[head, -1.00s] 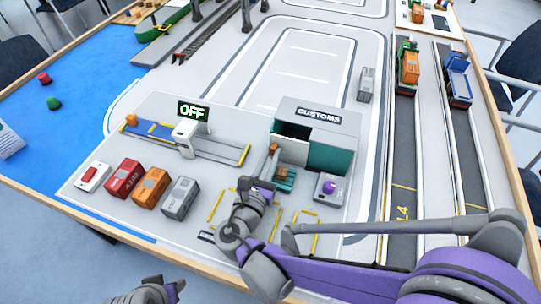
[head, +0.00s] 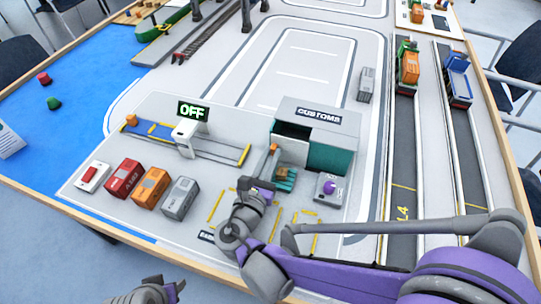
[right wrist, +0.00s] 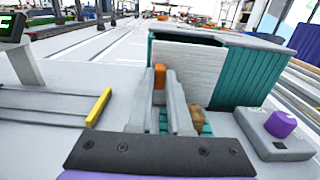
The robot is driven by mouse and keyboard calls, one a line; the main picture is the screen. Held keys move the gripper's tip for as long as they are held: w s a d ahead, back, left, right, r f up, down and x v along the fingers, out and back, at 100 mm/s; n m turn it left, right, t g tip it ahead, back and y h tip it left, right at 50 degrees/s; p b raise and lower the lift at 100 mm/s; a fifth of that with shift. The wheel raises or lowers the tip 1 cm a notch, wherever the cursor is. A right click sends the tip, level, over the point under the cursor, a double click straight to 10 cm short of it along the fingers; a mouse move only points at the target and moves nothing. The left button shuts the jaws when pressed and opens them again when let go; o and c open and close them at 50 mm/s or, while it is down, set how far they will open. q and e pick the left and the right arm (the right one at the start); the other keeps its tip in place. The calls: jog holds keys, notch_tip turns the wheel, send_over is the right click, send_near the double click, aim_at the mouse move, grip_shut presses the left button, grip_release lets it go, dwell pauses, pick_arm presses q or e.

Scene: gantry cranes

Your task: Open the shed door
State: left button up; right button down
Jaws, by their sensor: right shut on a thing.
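The customs shed (head: 331,158) is a grey-roofed, teal-walled box near the middle of the table. Its white slatted door (right wrist: 200,82) covers most of the left part of the front, with a dark gap above it. An orange handle (right wrist: 159,77) stands upright at the door's left side. My right gripper (right wrist: 160,112) is shut on the orange handle, which shows between its fingers; in the head view the gripper (head: 266,168) reaches in from below. My left gripper (head: 148,291) is partly cut off at the bottom edge, and its jaws are unclear.
A brown box (head: 283,173) on a teal pallet (head: 288,184) stands just right of my right gripper. A grey control box with a purple knob (head: 329,187) is right of that. A conveyor with an OFF sign (head: 193,111) and several small containers (head: 150,188) lie left.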

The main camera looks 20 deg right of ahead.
jog(key=s+d, duration=0.1)
jog(key=d, duration=0.1)
jog(key=s+d, duration=0.2)
jog(key=d, duration=0.1)
jog(key=s+d+p, duration=0.1)
jog(key=s+d, duration=0.1)
jog(key=shift+s+d, duration=0.1)
jog(key=shift+d, duration=0.2)
jog(key=c, duration=0.8)
grip_release()
jog(key=shift+c, duration=0.2)
jog(key=shift+a, duration=0.1)
jog(key=p+v, duration=0.1)
jog(key=v, duration=0.8)
jog(key=shift+s+a, duration=0.25)
jog(key=shift+s, duration=0.05)
jog(key=shift+s+a, duration=0.2)
jog(key=shift+s, duration=0.2)
